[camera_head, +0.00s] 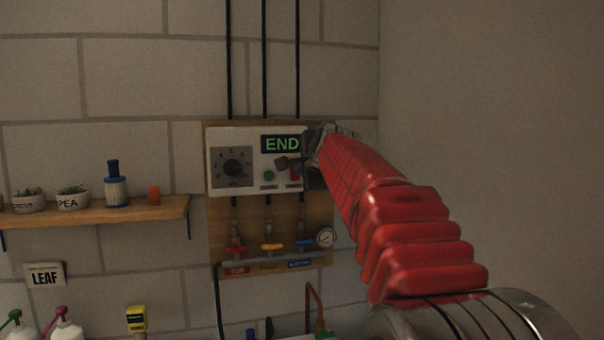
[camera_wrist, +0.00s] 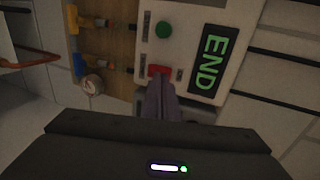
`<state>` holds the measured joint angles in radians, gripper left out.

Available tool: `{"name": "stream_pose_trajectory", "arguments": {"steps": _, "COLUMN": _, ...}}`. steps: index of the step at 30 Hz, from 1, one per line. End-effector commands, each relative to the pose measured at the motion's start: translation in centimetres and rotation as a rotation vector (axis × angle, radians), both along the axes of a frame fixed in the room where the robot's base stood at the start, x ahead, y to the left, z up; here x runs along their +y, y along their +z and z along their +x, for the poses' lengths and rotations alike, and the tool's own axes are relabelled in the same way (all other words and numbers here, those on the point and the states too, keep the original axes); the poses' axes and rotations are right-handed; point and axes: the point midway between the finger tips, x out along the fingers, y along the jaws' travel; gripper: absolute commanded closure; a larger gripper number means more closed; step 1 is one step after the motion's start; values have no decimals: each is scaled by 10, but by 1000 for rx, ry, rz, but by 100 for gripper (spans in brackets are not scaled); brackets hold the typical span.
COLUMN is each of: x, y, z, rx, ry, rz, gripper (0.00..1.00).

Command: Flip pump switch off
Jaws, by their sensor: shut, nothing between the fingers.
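The white control box (camera_head: 258,186) is on the wall, with a lit green "END" display (camera_head: 281,144). A red switch (camera_wrist: 159,71) sits on the box beside a green button (camera_wrist: 163,30); the button also shows in the head view (camera_head: 269,175). My gripper (camera_wrist: 157,88) is shut and empty, its fingertips right at the red switch. I cannot tell whether they touch it. The fingers hide part of the switch, so its position is unclear. In the head view my gripper (camera_head: 283,162) is in front of the box's right half.
A dial (camera_head: 232,167) is on the box's left. Below are valves with coloured handles, a pipe and a round gauge (camera_head: 326,237) on a wooden board (camera_head: 222,225). A shelf (camera_head: 140,211) with pots and a bottle is at left. The right wall is bare.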

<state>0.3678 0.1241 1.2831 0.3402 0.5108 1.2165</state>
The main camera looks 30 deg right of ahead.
Motion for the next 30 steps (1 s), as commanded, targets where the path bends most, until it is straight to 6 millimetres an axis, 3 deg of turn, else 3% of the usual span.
{"name": "stream_pose_trajectory", "arguments": {"steps": 21, "x": 18, "y": 25, "z": -92, "rx": 17, "ry": 0, "rz": 3, "gripper": 100}}
{"name": "stream_pose_trajectory", "arguments": {"steps": 30, "x": 22, "y": 29, "z": -109, "rx": 20, "ry": 1, "rz": 4, "gripper": 100}}
